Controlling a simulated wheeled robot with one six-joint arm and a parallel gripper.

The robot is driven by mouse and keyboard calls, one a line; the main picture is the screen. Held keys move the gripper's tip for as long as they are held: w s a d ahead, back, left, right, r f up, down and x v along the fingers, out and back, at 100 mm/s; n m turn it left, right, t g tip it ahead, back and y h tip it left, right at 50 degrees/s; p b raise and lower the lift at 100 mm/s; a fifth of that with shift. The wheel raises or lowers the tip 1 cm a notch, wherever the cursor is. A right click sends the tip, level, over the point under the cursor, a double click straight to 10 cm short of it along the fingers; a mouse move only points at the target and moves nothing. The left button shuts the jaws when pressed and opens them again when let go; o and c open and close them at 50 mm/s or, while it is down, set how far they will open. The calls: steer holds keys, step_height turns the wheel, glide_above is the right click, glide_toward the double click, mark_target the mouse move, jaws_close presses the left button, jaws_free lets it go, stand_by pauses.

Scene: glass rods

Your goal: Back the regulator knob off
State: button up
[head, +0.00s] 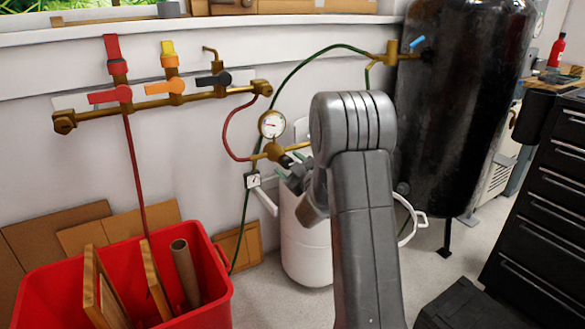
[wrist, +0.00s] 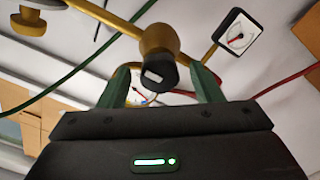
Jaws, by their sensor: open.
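The regulator is a brass body with a black knob, mounted on the brass pipe. In the wrist view the black knob (wrist: 158,75) sits between the two green fingers of my gripper (wrist: 160,82), with a visible gap on each side. In the head view the regulator body (head: 272,151) is below a round white gauge (head: 271,124), and the dark knob (head: 287,161) points toward my arm. My gripper (head: 294,174) is open close to the knob, partly hidden behind my wrist.
A square gauge (head: 252,180) hangs below the regulator. Red, yellow-orange and black valve handles line the brass manifold (head: 145,107) at left. A black tank (head: 455,110) stands right and a white cylinder (head: 303,245) below. A red bin (head: 220,290) holds boards and a tube.

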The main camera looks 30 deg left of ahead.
steer(key=p+v, duration=0.2)
steer(key=v, duration=1.1)
steer(key=shift+d, duration=0.4)
steer(key=shift+s, duration=0.1)
steer(key=b+x, duration=0.2)
steer(key=x, duration=1.1)
steer(key=shift+s, duration=0.1)
steer(key=shift+w+a, duration=0.2)
steer(key=shift+a, duration=0.15)
